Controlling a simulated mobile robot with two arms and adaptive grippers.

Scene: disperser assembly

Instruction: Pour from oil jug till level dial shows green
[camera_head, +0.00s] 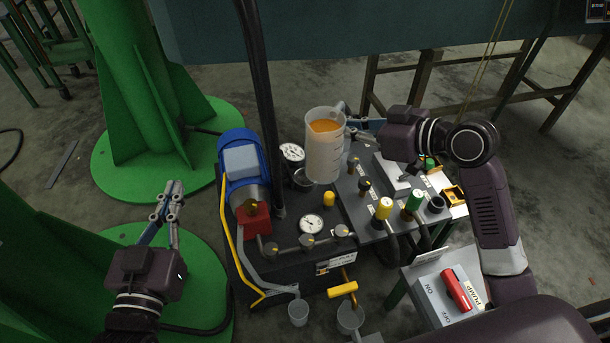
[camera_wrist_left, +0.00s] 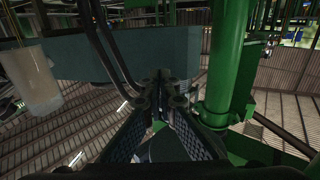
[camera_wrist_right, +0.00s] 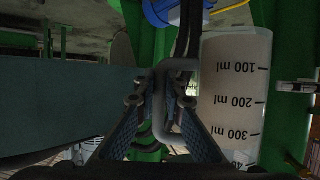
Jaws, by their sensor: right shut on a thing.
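The oil jug (camera_head: 325,158) is a translucent measuring jug with orange liquid visible at its top. It is held above the machine and looks close to upright. My right gripper (camera_head: 360,132) is shut on its handle, which lies between the fingers in the right wrist view (camera_wrist_right: 165,105). The ml marks on the jug (camera_wrist_right: 235,95) show there. A white-faced dial (camera_head: 292,152) sits left of the jug and another dial (camera_head: 311,224) is nearer the front; I cannot tell which shows level, nor any green reading. My left gripper (camera_head: 175,186) is empty, its fingers together, left of the machine.
A round metal opening (camera_head: 303,179) lies just below-left of the jug. A blue motor (camera_head: 240,165), a vertical black pipe (camera_head: 262,100) and a valve panel (camera_head: 385,205) surround it. A pump switch box (camera_head: 445,293) stands at front right.

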